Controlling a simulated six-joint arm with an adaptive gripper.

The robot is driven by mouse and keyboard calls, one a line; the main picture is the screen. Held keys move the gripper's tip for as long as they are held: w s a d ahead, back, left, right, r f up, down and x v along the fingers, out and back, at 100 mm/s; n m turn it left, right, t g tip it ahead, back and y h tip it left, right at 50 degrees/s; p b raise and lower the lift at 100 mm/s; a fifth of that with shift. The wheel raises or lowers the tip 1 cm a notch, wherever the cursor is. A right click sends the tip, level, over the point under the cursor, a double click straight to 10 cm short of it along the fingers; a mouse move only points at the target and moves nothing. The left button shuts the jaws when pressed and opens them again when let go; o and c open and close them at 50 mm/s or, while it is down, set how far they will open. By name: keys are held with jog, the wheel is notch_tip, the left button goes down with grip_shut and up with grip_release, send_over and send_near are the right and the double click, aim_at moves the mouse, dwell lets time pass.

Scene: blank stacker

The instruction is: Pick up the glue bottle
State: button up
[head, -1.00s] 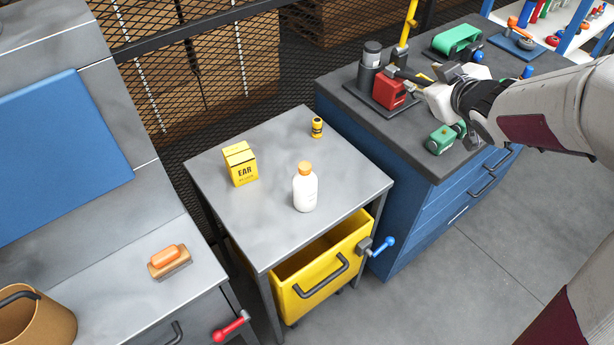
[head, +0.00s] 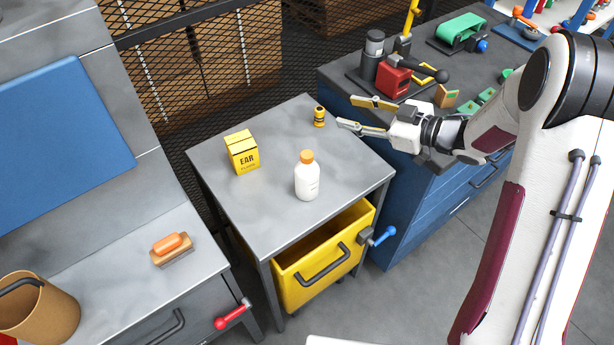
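The glue bottle (head: 307,181) is white with an orange cap and stands upright on the grey table (head: 265,212), towards its front right. My gripper (head: 345,112) is at the table's right back side, up and to the right of the bottle and apart from it. Its two yellowish fingers are spread wide and point left, with nothing between them. The bottle is fully in sight.
On the same table stand a yellow ear plug box (head: 242,153) and a small yellow-and-black battery or canister (head: 319,116), close to my fingertips. A yellow drawer (head: 318,268) is open below. A blue cabinet (head: 408,214) with tools stands to the right.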

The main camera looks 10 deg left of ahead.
aim_at(312, 160)
jog(key=s+a+f+n+g+y, duration=0.2)
jog(key=s+f+g+y, duration=0.2)
jog(key=s, duration=0.5)
jog(key=shift+s+f+g+y, duration=0.35)
jog(key=shift+f+g, duration=0.4)
jog(key=shift+g, duration=0.45)
jog(key=shift+w, duration=0.1)
jog(key=shift+a, duration=1.35)
jog(key=shift+a, duration=0.1)
jog(key=shift+a+f, duration=0.25)
jog(key=shift+a, duration=0.7)
jog(key=shift+a+f, duration=0.2)
jog(key=shift+a, duration=1.35)
